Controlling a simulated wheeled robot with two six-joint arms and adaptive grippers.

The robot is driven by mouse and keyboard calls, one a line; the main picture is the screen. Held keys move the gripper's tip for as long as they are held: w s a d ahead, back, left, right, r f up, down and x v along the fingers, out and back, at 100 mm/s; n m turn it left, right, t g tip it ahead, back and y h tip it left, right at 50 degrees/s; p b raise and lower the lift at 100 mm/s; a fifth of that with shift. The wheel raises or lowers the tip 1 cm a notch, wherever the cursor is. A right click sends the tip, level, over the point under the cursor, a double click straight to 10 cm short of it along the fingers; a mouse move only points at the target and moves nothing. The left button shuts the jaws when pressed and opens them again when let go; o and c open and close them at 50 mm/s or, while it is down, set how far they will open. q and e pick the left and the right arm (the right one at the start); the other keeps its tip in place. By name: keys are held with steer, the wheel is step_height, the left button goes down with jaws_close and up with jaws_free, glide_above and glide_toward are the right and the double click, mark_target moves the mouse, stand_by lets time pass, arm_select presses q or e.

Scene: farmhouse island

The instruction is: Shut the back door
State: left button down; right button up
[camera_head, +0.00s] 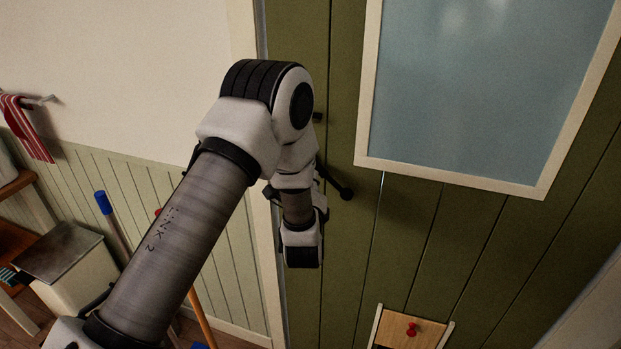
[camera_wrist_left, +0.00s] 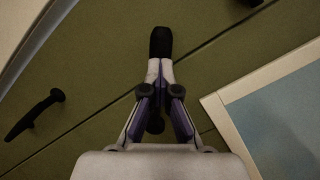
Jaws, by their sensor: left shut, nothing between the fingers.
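The green plank back door (camera_head: 430,235) with a pale-framed glass pane (camera_head: 480,90) fills the right of the head view. Its left edge runs beside a cream frame (camera_head: 245,25); I cannot tell whether it stands slightly ajar. The wrist view shows the door (camera_wrist_left: 110,85) close ahead, with a black handle (camera_wrist_left: 35,115) at left. My arm appears to hide this handle in the head view. My left gripper (camera_head: 343,190) is in front of the door, left of the pane's lower corner. Its fingers are together and empty in the wrist view (camera_wrist_left: 160,45). I cannot tell whether they touch the door.
A small black fitting (camera_head: 317,117) sits on the door above my gripper. Left are a pale bin (camera_head: 70,265), a blue-topped pole (camera_head: 103,203) and a striped towel (camera_head: 27,130).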

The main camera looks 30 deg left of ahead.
arm_select(q)
steer(key=c, duration=1.8)
jaws_free()
steer(key=shift+w+a+f, duration=0.4)
steer(key=shift+w+f, duration=0.05)
steer(key=shift+w, duration=0.2)
steer(key=o, duration=0.9)
steer(key=shift+s+d+r, duration=0.1)
steer(key=shift+s+r, duration=0.1)
steer(key=v, duration=1.2)
steer(key=shift+s+d+r, duration=0.15)
arm_select(e)
steer(key=shift+w+a, duration=0.2)
steer(key=shift+w, duration=0.15)
